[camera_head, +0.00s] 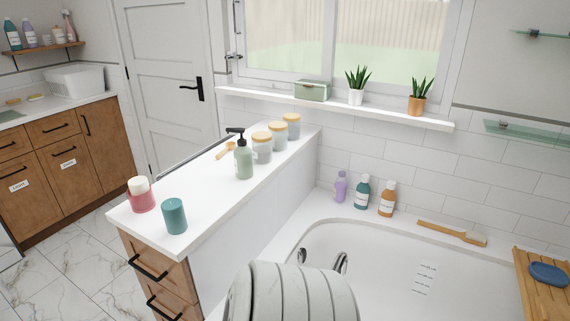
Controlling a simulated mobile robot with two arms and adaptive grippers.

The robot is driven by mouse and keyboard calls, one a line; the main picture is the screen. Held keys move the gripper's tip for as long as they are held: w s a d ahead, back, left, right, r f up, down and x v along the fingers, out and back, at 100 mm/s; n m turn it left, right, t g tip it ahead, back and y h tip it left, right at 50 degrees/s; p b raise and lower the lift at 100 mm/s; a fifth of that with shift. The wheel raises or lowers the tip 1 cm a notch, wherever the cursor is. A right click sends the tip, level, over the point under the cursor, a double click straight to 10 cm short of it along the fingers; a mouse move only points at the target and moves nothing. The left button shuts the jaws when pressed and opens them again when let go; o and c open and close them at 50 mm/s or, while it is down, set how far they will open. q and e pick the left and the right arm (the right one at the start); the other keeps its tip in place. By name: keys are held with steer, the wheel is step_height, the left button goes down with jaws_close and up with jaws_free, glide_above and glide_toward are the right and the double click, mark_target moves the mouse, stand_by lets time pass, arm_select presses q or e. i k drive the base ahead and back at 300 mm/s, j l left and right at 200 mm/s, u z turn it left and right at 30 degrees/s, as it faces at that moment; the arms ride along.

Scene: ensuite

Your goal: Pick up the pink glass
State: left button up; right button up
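The pink glass (142,199) stands upright near the front left corner of the white counter top (200,189). A white rounded top (139,185) shows above its pink body; I cannot tell whether this is part of the glass or something in it. A teal cup (174,217) stands just to its right and nearer the counter's front edge, with a small gap between them. Neither of my grippers can be made out in this view.
A soap pump bottle (244,161), a wooden brush (226,150) and lidded jars (262,148) stand farther back. Drawers with black handles (148,268) are below the counter. A bathtub (400,262) lies to the right. A pale ribbed shape (290,293) fills the bottom centre.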

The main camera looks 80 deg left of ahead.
mark_target(144, 202)
steer(key=u, duration=3.7)
